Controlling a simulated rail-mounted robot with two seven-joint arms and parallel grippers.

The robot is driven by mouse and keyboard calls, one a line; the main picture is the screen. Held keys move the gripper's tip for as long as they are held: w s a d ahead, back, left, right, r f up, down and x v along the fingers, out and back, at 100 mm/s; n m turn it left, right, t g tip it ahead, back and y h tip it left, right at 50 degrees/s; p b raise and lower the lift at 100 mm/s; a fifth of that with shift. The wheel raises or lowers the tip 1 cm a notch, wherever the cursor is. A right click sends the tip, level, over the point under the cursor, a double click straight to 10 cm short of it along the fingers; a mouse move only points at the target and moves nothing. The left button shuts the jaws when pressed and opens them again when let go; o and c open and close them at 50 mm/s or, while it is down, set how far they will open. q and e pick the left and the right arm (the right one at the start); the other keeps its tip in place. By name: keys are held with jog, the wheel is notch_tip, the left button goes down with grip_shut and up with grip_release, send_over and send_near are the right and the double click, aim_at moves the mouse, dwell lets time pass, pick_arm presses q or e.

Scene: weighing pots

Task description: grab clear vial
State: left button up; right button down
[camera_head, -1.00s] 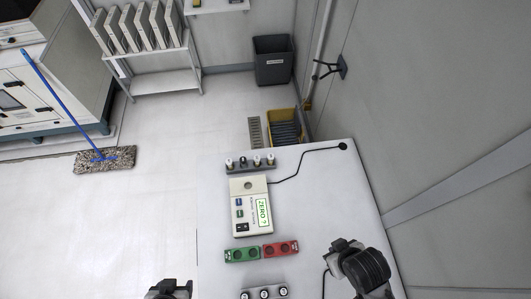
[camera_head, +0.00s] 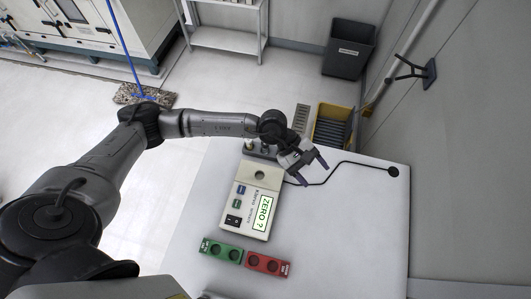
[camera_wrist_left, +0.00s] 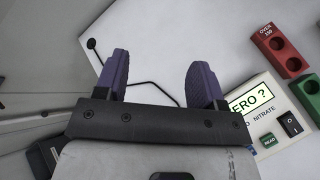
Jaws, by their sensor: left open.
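My left gripper (camera_head: 313,169) is open and empty, at the far side of the table beside the back vial rack. In the left wrist view its two purple fingers (camera_wrist_left: 160,68) stand wide apart with bare table and a cable between them. The back rack (camera_head: 262,153) is partly hidden behind my left wrist. One vial (camera_head: 249,144) shows at its left end; the other vials there are mostly covered, and I cannot tell which is the clear one. No vial shows in the left wrist view. My right gripper is out of view.
The scale (camera_head: 251,205) reads "ZERO ?" and sits just in front of the rack. A green holder (camera_head: 221,251) and a red holder (camera_head: 267,264) lie nearer me. A black cable (camera_head: 345,164) runs to the table's back right. The table's right side is clear.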

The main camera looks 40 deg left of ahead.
pick_arm(q)
jog(key=w+a+f+m+y+b, duration=0.25)
jog(key=a+f+y, duration=0.35)
jog(key=a, duration=0.4)
jog(key=m+y+b, duration=0.1)
jog(key=m+y, duration=0.2)
jog(key=y, duration=0.2)
send_near(265, 145)
jog(key=shift+g, duration=0.4)
jog(key=f, duration=0.4)
jog(key=w+f, duration=0.1)
jog(key=f, duration=0.1)
jog(key=shift+a, duration=0.4)
jog(key=shift+w+d+f, duration=0.1)
jog(key=shift+w+f, duration=0.05)
jog(key=shift+f, duration=1.15)
jog(key=shift+w+d+f, duration=0.1)
jog(key=shift+w+f, duration=0.05)
jog(key=shift+f, duration=1.15)
jog(key=shift+a+f, duration=0.1)
jog(key=shift+f, duration=0.4)
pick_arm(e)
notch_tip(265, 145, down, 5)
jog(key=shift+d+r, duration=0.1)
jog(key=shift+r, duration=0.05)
pick_arm(q)
jog(key=c, duration=1)
